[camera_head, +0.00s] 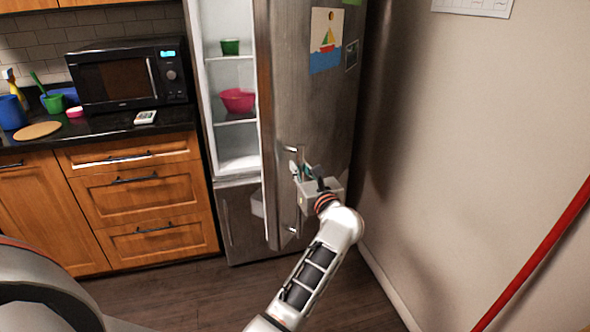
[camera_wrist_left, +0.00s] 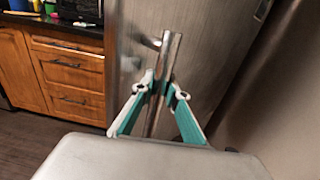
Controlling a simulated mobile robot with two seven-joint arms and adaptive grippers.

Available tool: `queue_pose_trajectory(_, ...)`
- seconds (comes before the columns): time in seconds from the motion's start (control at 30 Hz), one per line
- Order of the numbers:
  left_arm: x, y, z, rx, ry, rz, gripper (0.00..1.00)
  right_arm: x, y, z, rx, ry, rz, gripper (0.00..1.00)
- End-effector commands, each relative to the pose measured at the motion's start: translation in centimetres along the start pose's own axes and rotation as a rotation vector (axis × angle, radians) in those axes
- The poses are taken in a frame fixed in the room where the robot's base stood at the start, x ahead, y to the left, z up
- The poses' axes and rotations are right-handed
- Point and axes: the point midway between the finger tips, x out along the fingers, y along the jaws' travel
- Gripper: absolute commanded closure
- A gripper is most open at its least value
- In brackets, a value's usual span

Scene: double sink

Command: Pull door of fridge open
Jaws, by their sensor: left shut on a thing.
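The fridge door (camera_head: 312,110) is a grey metal panel that stands ajar, swung out to the right, and the shelves inside the fridge (camera_head: 232,75) show to its left. The door's vertical bar handle (camera_head: 297,222) is on its outer face. My left gripper (camera_head: 302,172) is at the handle, partly hidden behind its own wrist in the head view. In the left wrist view, the teal fingers of my left gripper (camera_wrist_left: 163,92) are on both sides of the handle (camera_wrist_left: 171,56), shut on it. My right gripper is not in view.
Inside the fridge are a pink bowl (camera_head: 238,100) and a green cup (camera_head: 231,47). A counter with a microwave (camera_head: 128,75) and wooden drawers (camera_head: 137,190) stands to the left. Dark floor (camera_head: 210,290) lies in front.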

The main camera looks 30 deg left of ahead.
Motion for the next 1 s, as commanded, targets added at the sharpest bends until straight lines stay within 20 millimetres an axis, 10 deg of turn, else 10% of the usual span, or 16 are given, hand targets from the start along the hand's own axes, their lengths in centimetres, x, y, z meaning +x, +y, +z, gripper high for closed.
queue_pose_trajectory(0.7,-0.27,-0.66,-0.09,0.002,0.001,-0.005,1.0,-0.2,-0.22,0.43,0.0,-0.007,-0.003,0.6)
queue_pose_trajectory(0.77,-0.26,-0.66,-0.08,0.002,0.001,-0.005,0.71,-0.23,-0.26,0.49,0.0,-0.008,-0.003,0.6)
queue_pose_trajectory(1.0,-0.25,-0.65,-0.04,0.001,0.001,-0.005,0.69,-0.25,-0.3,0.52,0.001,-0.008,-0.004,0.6)
